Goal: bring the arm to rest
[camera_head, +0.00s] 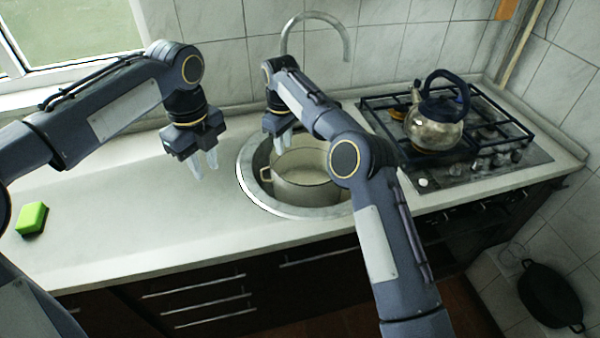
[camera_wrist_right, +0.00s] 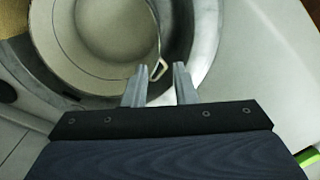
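My left gripper (camera_head: 204,162) hangs over the bare counter (camera_head: 120,215) left of the sink, fingers pointing down, with a gap between the fingers and nothing in it. My right gripper (camera_head: 282,143) is over the left part of the sink, partly hidden by its own arm in the head view. The right wrist view shows its two fingers (camera_wrist_right: 160,88) apart. A pot handle shows near and between the fingertips there, but they are not closed on it. The cream enamel pot (camera_head: 300,184) stands in the round sink (camera_head: 250,187); it also shows in the wrist view (camera_wrist_right: 75,55).
A kettle (camera_head: 435,133) with a dark handle stands on the gas hob (camera_head: 495,135) at right. A green sponge (camera_head: 31,217) lies on the counter at far left. A curved tap (camera_head: 347,45) rises behind the sink. A dark pan (camera_head: 550,295) is low at right.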

